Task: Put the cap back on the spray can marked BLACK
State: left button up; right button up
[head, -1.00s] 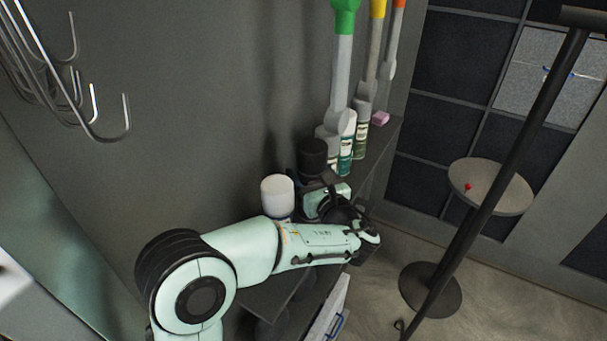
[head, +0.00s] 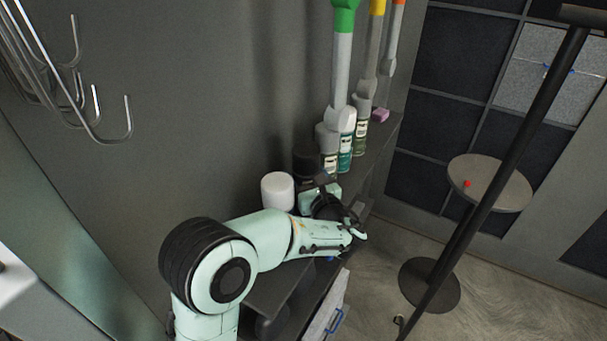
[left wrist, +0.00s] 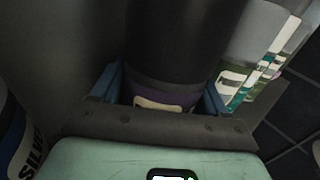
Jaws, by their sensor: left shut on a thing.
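The black cap (head: 306,163) stands upright between my left gripper's blue fingers (left wrist: 160,92), and it fills the middle of the left wrist view (left wrist: 175,40). My left gripper is shut on it. Just below the cap's lower edge, a purple band and a cream label patch of a can (left wrist: 165,103) show. The rest of this can is hidden behind my gripper, and I cannot read its label. The cap looks in line with the can; I cannot tell whether it is fully seated. My right gripper is not in view.
A white-capped can (head: 278,191) stands close to the left; a can marked SILVER (left wrist: 22,145) shows in the left wrist view. Several green-labelled cans (head: 345,148) stand right on the narrow dark shelf (head: 275,290), against the wall. A round stool (head: 495,185) stands farther right.

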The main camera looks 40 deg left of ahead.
pick_arm(q)
jog(key=shift+f, duration=0.15)
jog(key=o, duration=1.2)
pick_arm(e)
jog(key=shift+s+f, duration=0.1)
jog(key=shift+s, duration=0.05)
pick_arm(q)
jog(key=shift+r, duration=0.2)
jog(key=shift+b+v, duration=1.05)
jog(key=shift+v, duration=5)
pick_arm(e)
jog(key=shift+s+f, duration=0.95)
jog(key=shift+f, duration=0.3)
